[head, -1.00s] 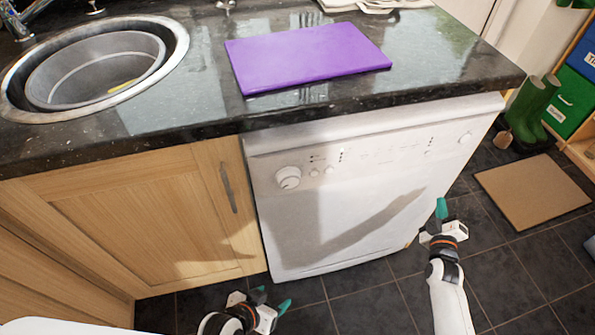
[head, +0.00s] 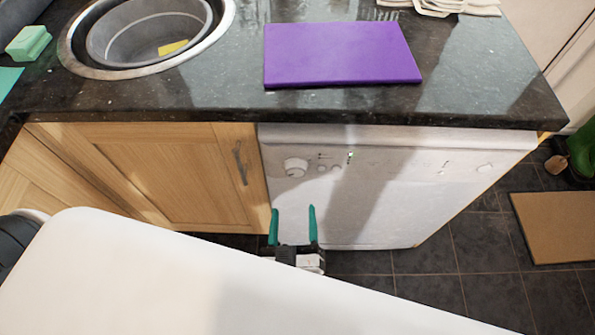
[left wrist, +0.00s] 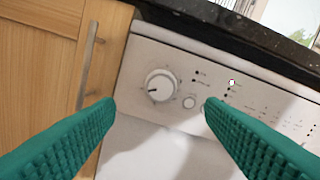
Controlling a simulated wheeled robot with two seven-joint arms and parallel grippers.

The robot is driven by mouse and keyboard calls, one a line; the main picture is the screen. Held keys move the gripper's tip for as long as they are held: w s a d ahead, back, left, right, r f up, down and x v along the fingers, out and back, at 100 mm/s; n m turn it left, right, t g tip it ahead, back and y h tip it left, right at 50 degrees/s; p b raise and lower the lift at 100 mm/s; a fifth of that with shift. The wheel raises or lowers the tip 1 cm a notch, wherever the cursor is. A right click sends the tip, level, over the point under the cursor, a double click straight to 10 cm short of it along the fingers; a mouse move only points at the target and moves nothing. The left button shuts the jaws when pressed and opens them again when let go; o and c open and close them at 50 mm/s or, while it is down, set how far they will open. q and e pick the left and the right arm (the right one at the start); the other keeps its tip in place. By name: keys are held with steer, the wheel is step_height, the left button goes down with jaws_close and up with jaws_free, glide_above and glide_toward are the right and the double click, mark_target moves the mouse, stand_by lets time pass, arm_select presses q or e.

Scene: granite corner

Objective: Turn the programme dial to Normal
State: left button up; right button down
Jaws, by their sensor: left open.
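The programme dial (head: 296,167) is a round white knob at the left of the white dishwasher's control panel. In the left wrist view the dial (left wrist: 160,85) stands ahead between my fingers, and its dark pointer mark is toward the lower left. Its printed labels are too small to read. My left gripper (head: 292,210) is open and empty, with teal fingers pointing up, below the dial in the head view. The fingers (left wrist: 160,108) appear apart from the dial. My right gripper is not in view.
The dishwasher (head: 375,205) sits under a dark granite worktop (head: 190,100) whose edge overhangs the panel. A wooden cupboard door (head: 180,175) with a metal handle (head: 240,163) is left of the dial. Small buttons (left wrist: 190,102) lie right of it. A purple board (head: 340,55) lies on top.

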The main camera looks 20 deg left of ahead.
mark_target(295, 173)
arm_select(q)
steer(key=x, duration=1)
steer(key=c, duration=1)
steer(key=shift+p, duration=0.3)
